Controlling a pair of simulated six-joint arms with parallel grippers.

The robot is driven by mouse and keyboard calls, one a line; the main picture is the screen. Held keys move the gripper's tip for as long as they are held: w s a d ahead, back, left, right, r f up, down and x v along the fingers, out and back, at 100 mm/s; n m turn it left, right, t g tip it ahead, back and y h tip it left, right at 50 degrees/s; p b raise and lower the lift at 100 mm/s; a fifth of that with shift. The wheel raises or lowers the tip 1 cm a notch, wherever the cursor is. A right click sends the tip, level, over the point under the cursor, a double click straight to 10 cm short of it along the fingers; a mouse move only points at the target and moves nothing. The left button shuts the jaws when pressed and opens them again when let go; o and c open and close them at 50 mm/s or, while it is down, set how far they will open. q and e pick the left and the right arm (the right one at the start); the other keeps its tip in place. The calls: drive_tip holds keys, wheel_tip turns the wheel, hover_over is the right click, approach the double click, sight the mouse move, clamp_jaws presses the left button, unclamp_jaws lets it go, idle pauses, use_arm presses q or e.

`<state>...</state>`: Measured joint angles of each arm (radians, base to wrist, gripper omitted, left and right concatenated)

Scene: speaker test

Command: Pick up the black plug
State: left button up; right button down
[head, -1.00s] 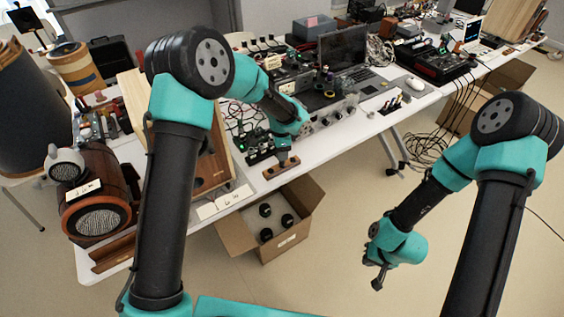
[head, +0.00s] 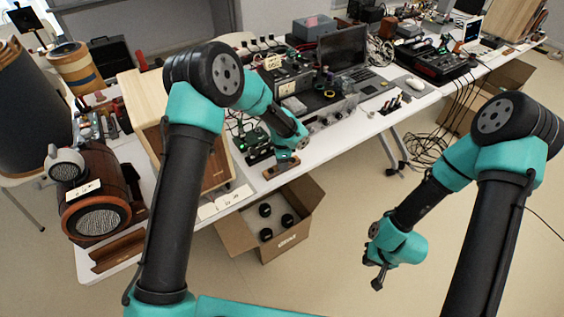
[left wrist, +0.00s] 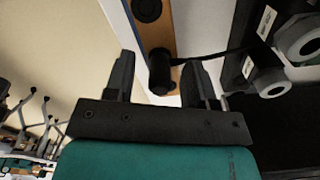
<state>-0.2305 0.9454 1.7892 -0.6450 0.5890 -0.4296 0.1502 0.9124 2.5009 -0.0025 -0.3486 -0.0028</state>
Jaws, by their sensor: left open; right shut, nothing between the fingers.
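The black plug (left wrist: 160,75) is a short dark cylinder on a wooden strip (left wrist: 153,25), with a dark cable at its right in the left wrist view. My left gripper (left wrist: 159,78) is open, with one finger on each side of the plug; whether they touch it, I cannot tell. In the head view the wooden strip (head: 281,170) lies at the table's front edge, below my left wrist, which hides the plug. My right gripper (head: 377,276) is shut and empty, out over the floor to the right.
Black gear with hex nuts (left wrist: 273,82) stands close to the right of the left fingers. A small box with green lights (head: 255,143) sits left of the wrist. A cardboard box (head: 262,238) with black-topped items is on the floor below the table edge.

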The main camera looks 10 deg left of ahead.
idle(0.4)
use_arm(q)
clamp_jaws()
